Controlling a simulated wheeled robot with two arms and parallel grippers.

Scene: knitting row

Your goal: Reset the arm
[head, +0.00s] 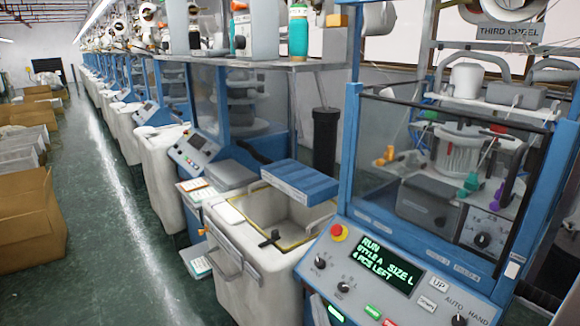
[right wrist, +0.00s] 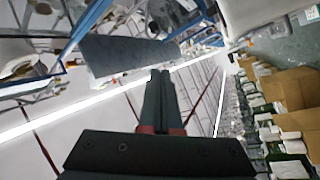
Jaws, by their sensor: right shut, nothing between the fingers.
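My right gripper (right wrist: 158,78) shows in the right wrist view. Its two dark fingers are closed together, with nothing between them. That view is upside down or strongly tilted, with ceiling lights and the row of machines behind the fingers. I cannot make out either gripper clearly in the head view. My left gripper is not in view.
A knitting machine with a lit control panel (head: 388,262) and red stop button (head: 339,232) stands close at the right. Beside it is an open white bin (head: 255,277), with a blue box (head: 300,181) at its back. Cardboard boxes (head: 28,225) line the left; the green aisle (head: 110,240) is clear.

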